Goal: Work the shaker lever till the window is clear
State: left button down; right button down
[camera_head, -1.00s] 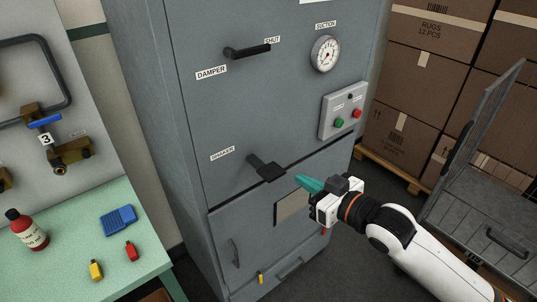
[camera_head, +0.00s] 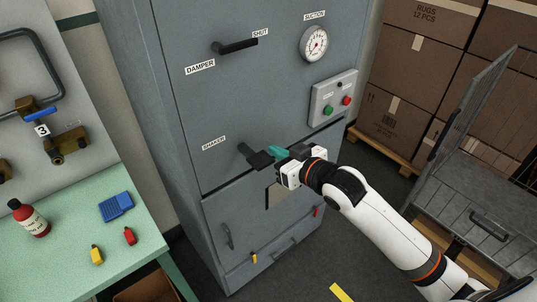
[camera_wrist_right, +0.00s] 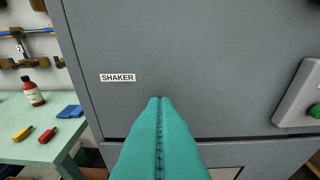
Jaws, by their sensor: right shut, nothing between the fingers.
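The shaker lever (camera_head: 250,154) is a dark handle on the front of the grey cabinet (camera_head: 190,110), beside the SHAKER label (camera_head: 213,143). My right gripper (camera_head: 272,154) has teal fingers, shut with nothing between them. Its tips are at the right end of the lever in the head view; I cannot tell whether they touch. In the right wrist view the shut fingers (camera_wrist_right: 160,105) point at the cabinet front below and right of the SHAKER label, and the lever does not show. The window (camera_head: 273,196), a beige pane on the lower door, is partly hidden by my right gripper. My left gripper is not in view.
A damper lever (camera_head: 235,46), a suction gauge (camera_head: 314,43) and a button box (camera_head: 333,97) are on the cabinet above. A green table (camera_head: 75,225) with a red bottle (camera_head: 30,218) stands left. A wire cage cart (camera_head: 480,190) and stacked cartons (camera_head: 410,75) are right.

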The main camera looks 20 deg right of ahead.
aim_at(268, 160)
jog(key=p+x, duration=0.1)
jog(key=x, duration=0.3)
jog(key=shift+r, duration=0.2)
notch_tip(268, 160, down, 3)
jog(key=shift+r+p, duration=0.1)
jog(key=shift+p, duration=0.25)
jog(key=shift+s+f, duration=0.1)
jog(key=shift+f, duration=0.6)
jog(key=shift+f, duration=0.1)
